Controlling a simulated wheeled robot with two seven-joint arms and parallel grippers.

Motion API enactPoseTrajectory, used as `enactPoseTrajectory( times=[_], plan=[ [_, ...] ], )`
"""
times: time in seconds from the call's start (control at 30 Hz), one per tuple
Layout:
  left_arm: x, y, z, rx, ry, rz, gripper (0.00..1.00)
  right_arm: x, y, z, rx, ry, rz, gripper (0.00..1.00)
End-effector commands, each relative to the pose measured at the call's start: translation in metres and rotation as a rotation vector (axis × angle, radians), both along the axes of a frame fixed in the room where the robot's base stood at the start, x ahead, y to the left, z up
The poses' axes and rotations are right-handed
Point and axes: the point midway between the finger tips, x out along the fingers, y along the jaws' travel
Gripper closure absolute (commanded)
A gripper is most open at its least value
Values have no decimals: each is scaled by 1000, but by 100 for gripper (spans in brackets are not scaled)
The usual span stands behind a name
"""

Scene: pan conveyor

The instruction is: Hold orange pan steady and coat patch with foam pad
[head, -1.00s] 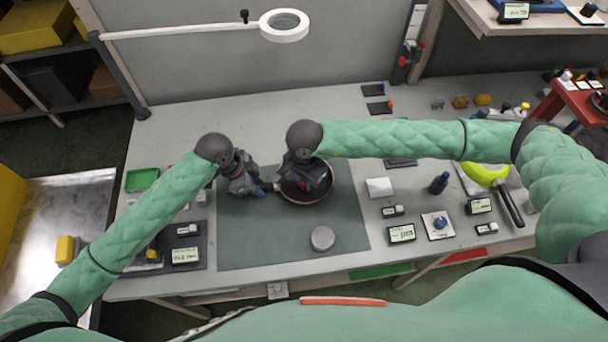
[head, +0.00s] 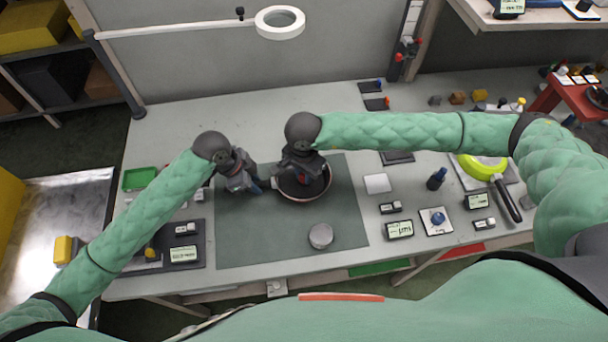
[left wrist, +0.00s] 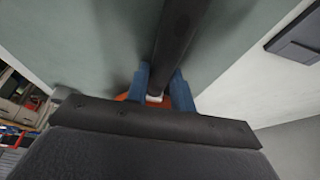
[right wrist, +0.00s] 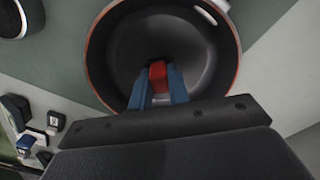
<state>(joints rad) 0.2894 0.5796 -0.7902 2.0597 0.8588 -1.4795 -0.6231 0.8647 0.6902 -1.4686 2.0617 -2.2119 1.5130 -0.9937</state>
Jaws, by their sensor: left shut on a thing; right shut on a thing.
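The pan (head: 319,192) is dark inside with a thin orange rim and sits on the green mat (head: 288,232). The right wrist view shows its bowl (right wrist: 205,65). My left gripper (head: 258,187) is shut on its black handle (left wrist: 180,35), to the left of the bowl in the head view. My right gripper (head: 303,179) is over the pan, its fingers shut on a small red block (right wrist: 158,76), which I take to be the foam pad. The block's underside and its contact with the pan floor are hidden. I cannot make out a patch.
A grey round puck (head: 321,236) stands on the mat in front of the pan. A white square (head: 377,183) lies to the right. A ring lamp (head: 280,22) hangs behind.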

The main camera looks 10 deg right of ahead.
Motion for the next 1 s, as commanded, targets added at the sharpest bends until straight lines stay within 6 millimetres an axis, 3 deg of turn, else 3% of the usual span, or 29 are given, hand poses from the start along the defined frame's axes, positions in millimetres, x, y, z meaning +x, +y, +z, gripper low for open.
enactPoseTrajectory(
  times=[0.2, 0.27, 0.33, 1.0],
  plan=[
    [0, 0, 0, -1, -1, 0, 100, 21, 0, 0, 1, -2, -1, 100],
    [0, 0, 0, -1, -1, 0, 100, 20, 0, 4, 1, -2, 0, 100],
    [0, 0, 1, -1, -1, 0, 100, 21, 0, 22, 1, -4, 1, 100],
    [0, 0, 0, 0, 0, 0, 100, 20, 0, 77, 0, -3, 1, 100]
  ],
)
